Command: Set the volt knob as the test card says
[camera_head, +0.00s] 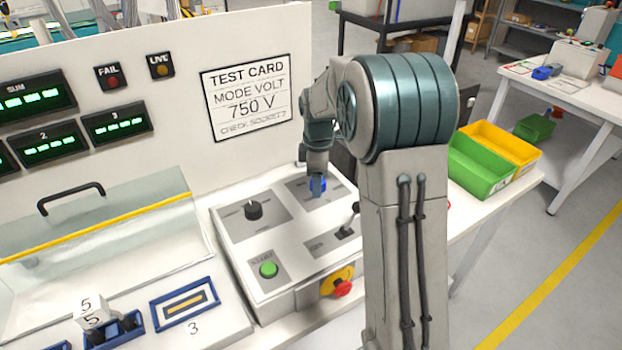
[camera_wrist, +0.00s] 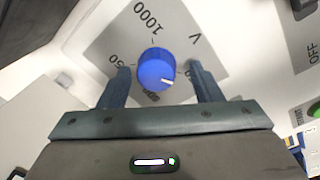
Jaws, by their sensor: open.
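The test card (camera_head: 246,97) on the white panel reads MODE VOLT, 750 V, with a smaller line below starting CHECK SOCKET. The blue volt knob (camera_wrist: 157,69) shows in the wrist view on a grey dial plate. Its white mark points to the lower right. The label 1000 sits above it, a label ending in 50 is at its left, and another label below is partly hidden. My gripper (camera_wrist: 158,74) is open, with one finger on each side of the knob and visible gaps. In the head view my gripper (camera_head: 317,184) is over the knob and mostly covers it.
The control box also bears a black knob (camera_head: 254,210), a black lever switch (camera_head: 347,232), a green START button (camera_head: 268,269) and a red stop button (camera_head: 342,288). A clear cover (camera_head: 100,225) with a yellow edge is at left. Green and yellow bins (camera_head: 481,165) stand at right.

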